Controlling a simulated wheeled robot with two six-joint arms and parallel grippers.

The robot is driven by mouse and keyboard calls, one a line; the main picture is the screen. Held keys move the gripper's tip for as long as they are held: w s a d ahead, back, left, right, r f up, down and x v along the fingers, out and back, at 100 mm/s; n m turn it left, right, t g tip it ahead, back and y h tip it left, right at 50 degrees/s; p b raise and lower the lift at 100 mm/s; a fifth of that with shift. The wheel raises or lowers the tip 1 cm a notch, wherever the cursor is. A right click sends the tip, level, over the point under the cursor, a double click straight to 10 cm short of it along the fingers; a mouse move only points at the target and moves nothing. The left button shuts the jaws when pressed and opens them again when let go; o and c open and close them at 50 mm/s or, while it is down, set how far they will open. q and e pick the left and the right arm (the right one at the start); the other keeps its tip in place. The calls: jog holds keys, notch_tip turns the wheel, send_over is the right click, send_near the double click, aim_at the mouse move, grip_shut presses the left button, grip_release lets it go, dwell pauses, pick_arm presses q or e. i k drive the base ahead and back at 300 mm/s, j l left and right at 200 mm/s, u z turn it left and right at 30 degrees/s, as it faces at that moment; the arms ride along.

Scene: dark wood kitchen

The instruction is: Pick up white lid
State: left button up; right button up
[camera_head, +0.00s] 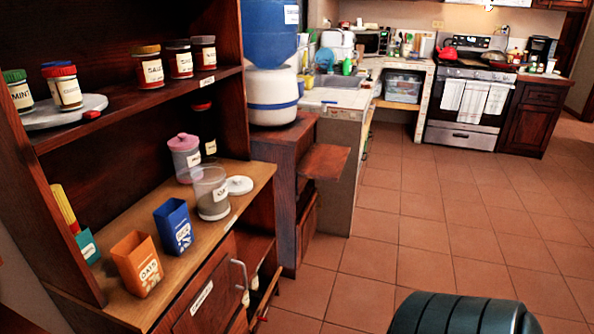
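The white lid (239,185) lies flat on the light wooden counter (215,235) of the dark shelf unit. It is just right of and behind a clear open jar (212,196) with greyish contents and a label. A second jar (185,157) with a pink lid on it stands behind the clear jar. Nothing covers the white lid from this view. Neither of my grippers is in view.
An orange box (137,265) and a blue box (174,227) stand on the counter's front part. Spice jars (148,68) line the shelf above it. Tiled floor (400,225) is open to the right.

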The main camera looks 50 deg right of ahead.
aim_at(236, 184)
jog(key=z, duration=1.25)
jog(key=i+l, duration=0.35)
jog(key=l, duration=0.15)
jog(key=u, duration=0.05)
